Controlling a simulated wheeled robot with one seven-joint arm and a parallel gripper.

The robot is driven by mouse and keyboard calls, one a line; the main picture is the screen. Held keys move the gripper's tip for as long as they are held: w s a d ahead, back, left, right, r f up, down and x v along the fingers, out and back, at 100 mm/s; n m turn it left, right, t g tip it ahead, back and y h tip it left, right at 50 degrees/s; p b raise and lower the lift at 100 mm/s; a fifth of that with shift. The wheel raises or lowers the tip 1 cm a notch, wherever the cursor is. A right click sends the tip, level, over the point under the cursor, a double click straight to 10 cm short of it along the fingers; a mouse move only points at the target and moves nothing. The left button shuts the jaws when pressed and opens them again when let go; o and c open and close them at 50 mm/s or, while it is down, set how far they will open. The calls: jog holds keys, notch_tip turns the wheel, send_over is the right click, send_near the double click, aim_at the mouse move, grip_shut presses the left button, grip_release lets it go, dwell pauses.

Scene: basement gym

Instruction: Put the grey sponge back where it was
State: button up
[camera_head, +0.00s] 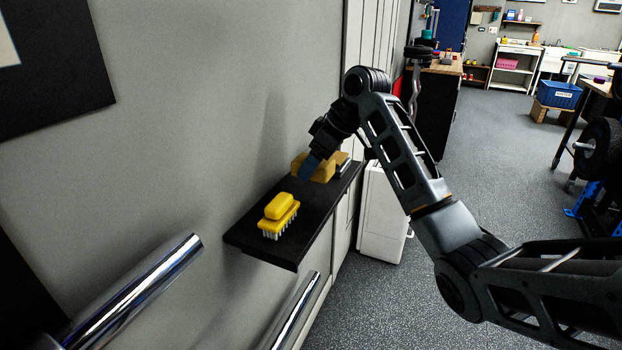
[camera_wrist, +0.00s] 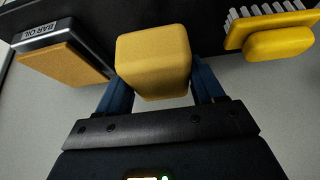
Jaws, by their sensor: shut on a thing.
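My gripper (camera_head: 309,168) is over the far half of a dark wall shelf (camera_head: 316,216). In the wrist view its two blue fingers (camera_wrist: 160,82) are shut on the sides of a yellow-tan sponge-like block (camera_wrist: 153,62). The block also shows in the head view (camera_head: 321,171), partly behind the gripper. I cannot tell whether it touches the shelf. I see no clearly grey sponge; the held block looks yellow.
A yellow brush (camera_head: 279,211) lies bristles down on the near part of the shelf. A chrome bar (camera_head: 150,285) stands out in front. Bare shelf shows between brush and held block.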

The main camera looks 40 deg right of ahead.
aim_at(312, 177)
jog(key=shift+w+a+f, duration=0.1)
jog(key=shift+w+f, duration=0.25)
jog(key=shift+w, duration=0.05)
jog(key=shift+f, duration=1.95)
jog(key=shift+f, duration=0.1)
jog(key=o, duration=0.9)
jog(key=shift+o, duration=0.2)
jog(key=shift+r, duration=0.25)
jog(key=v, duration=1.2)
jog(key=shift+s+f, duration=0.1)
jog(key=shift+f, duration=0.05)
